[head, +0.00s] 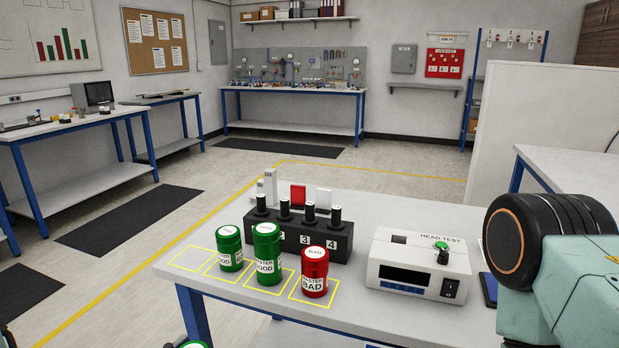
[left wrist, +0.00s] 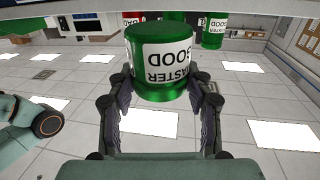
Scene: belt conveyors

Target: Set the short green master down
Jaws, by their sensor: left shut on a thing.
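My left gripper (left wrist: 160,88) is shut on a green master (left wrist: 158,62), a cylinder with a white label whose lettering appears upside down in the left wrist view. Its fingers clasp both sides of it. In the head view, only the top of this green master (head: 195,345) shows at the bottom edge, in front of the table. On the table (head: 420,318), a smaller-looking green master (head: 230,250), a larger-looking green one (head: 267,254) and a red BAD master (head: 315,271) stand upright in yellow-outlined squares. The leftmost square (head: 190,258) is empty. My right gripper is not in view.
A black numbered block (head: 290,236) with several black-and-white pegs stands behind the masters. A white HEAD TEST box (head: 420,264) stands to their right. White, grey and red upright pieces are behind the block. The table's front left corner is bare.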

